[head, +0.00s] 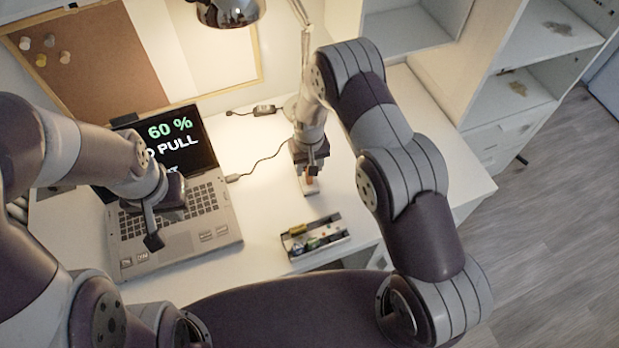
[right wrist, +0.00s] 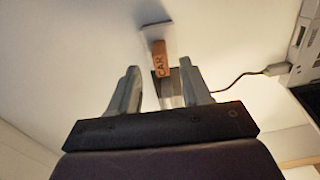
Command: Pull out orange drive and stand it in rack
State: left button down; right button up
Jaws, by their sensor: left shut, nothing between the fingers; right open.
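The orange drive (right wrist: 159,58), marked "CAR", lies between and slightly beyond the fingertips of my right gripper (right wrist: 159,67). That gripper is open, with a finger on either side and no visible contact. In the head view the drive (head: 311,184) shows just below the right gripper (head: 311,164), at a small pale block (head: 308,192); the block also shows in the right wrist view (right wrist: 153,33). The fingers partly hide how they join. The rack (head: 294,247), holding several small coloured pieces, sits nearer the desk's front edge. My left gripper (head: 153,239) is shut and empty above the laptop keyboard.
An open laptop (head: 207,240) stands at left, its screen reading "60 %" and "PULL". A dark cable (head: 262,160) runs from it toward the right gripper. A lamp (head: 231,10) hangs above. The white desk (head: 400,110) is clear right of the gripper.

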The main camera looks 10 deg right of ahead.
aim_at(309, 178)
notch_tip(309, 178, down, 3)
jog(key=shift+s+r+p, duration=0.15)
jog(key=shift+p, duration=0.25)
jog(key=shift+a+f, duration=0.15)
jog(key=shift+f, duration=0.45)
jog(key=shift+c, duration=1.2)
grip_shut()
pick_arm(q)
jog(key=shift+s+a+r, duration=0.1)
jog(key=shift+s+r, duration=0.05)
jog(key=shift+r, duration=0.25)
jog(key=shift+s+a+r, duration=0.1)
jog(key=shift+s+r, duration=0.05)
jog(key=shift+r, duration=0.25)
